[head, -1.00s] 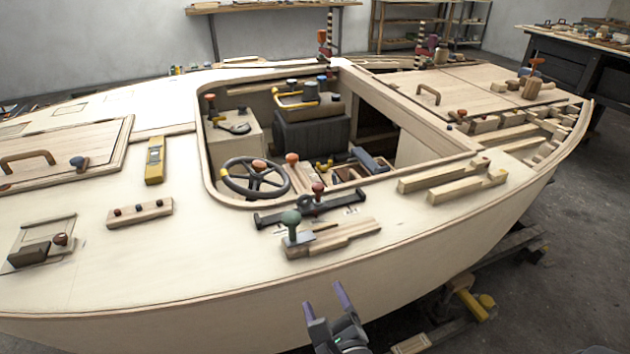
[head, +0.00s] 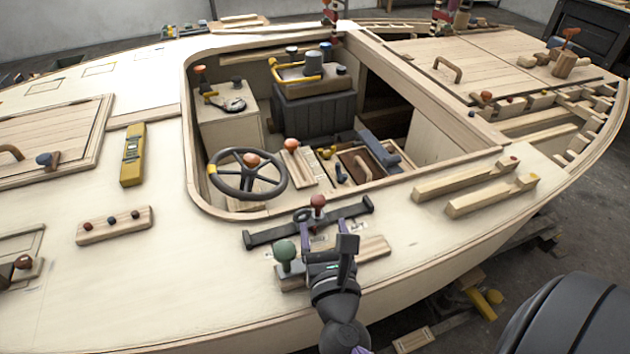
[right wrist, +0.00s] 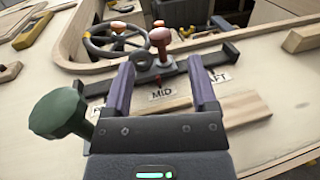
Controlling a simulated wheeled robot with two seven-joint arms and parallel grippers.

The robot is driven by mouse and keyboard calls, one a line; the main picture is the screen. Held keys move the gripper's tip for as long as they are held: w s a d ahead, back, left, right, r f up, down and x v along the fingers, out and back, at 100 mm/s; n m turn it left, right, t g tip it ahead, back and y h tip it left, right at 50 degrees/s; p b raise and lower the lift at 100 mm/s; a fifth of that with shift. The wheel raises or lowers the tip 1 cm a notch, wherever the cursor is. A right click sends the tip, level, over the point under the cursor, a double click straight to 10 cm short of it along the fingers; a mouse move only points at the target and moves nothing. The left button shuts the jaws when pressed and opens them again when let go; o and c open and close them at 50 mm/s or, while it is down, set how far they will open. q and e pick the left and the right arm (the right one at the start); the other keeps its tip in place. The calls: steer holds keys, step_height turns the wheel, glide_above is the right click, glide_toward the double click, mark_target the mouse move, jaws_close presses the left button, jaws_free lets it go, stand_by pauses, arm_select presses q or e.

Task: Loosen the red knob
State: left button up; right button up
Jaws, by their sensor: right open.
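The red knob (head: 317,201) stands upright on a dark clamp piece on a black bar (head: 270,235) along the near edge of the cockpit opening. In the right wrist view the red knob (right wrist: 160,38) is ahead, beyond the fingertips, above a "MID" label (right wrist: 163,94). An "AFT" label (right wrist: 218,78) lies to its right; the label at left is partly hidden. My right gripper (head: 325,238) is open and empty, just on the near side of the knob, apart from it. It also shows in the right wrist view (right wrist: 160,75). My left gripper is out of view.
A green knob (head: 285,253) on a wooden block stands close left of my right gripper. The steering wheel (head: 247,186) and an orange-red knob (head: 291,146) are in the cockpit behind. Wooden blocks (head: 460,180) lie right.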

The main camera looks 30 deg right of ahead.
mark_target(317, 195)
steer(key=x, duration=0.9)
steer(key=shift+p, duration=0.35)
jaws_close()
